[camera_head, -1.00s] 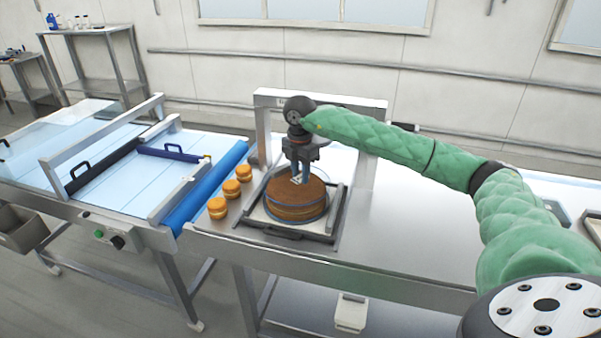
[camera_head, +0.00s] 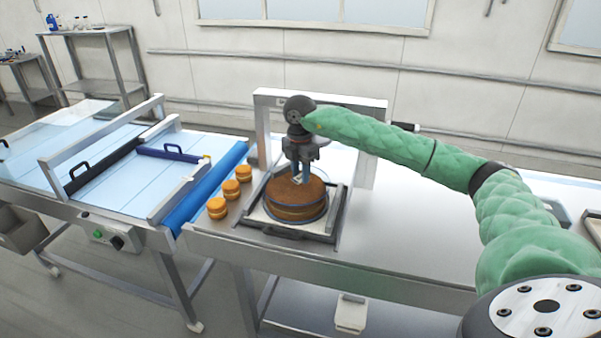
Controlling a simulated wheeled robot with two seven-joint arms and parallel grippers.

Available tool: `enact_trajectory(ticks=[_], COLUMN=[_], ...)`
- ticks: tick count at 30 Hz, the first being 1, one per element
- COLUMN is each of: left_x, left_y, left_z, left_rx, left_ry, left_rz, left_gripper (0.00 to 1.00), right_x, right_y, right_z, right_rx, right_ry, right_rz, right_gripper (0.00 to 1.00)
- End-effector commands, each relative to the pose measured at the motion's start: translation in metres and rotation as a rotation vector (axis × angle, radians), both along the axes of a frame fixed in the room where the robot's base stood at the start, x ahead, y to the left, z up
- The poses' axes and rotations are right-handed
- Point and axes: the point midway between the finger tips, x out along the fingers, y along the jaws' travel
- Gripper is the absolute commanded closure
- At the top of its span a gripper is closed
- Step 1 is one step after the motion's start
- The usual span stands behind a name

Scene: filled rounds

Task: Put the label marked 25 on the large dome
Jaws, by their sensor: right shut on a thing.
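A large brown layered round (camera_head: 297,204) sits under what looks like a clear dome, on a dark-framed tray (camera_head: 262,217) on the steel table. My right gripper (camera_head: 299,181) points down over the top of the round, shut on a small white label (camera_head: 297,179). The label is at or just above the top; I cannot tell whether it touches. The number on it is too small to read. My left gripper is not in view.
Three small orange-brown filled rounds (camera_head: 231,189) stand in a row left of the tray. A metal frame (camera_head: 372,150) stands behind it. A conveyor with a blue roller (camera_head: 205,190) adjoins on the left. The table right of the tray (camera_head: 410,235) is clear.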

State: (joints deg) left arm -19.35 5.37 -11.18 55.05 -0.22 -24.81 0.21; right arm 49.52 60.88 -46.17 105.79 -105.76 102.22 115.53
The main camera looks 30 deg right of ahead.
Motion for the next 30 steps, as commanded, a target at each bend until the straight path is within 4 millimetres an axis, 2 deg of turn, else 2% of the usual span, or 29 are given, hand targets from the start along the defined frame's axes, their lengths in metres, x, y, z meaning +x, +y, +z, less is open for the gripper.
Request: enact_trajectory(ticks=[16,17,20,25,28,30], left_x=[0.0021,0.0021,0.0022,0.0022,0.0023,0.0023], left_y=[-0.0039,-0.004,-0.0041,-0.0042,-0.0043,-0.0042], left_z=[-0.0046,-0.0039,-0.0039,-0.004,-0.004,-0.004], left_rx=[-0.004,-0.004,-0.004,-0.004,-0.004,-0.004], left_ry=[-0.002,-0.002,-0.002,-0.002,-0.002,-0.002], left_rz=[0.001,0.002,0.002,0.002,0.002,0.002], left_gripper=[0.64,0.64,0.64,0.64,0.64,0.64], right_x=[0.0,0.0,0.0,0.0,0.0,0.0], right_y=[0.0001,0.0,0.0,0.0,0.0001,0.0001], right_z=[-0.0057,-0.005,-0.0051,-0.0053,-0.0054,-0.0055], right_rx=[0.0,0.0,0.0,0.0,0.0,0.0], right_ry=[0.0,0.0,0.0,0.0,0.0,0.0], right_rz=[0.0,0.0,0.0,0.0,0.0,0.0], right_gripper=[0.8,0.66,0.46,0.46,0.27,0.25])
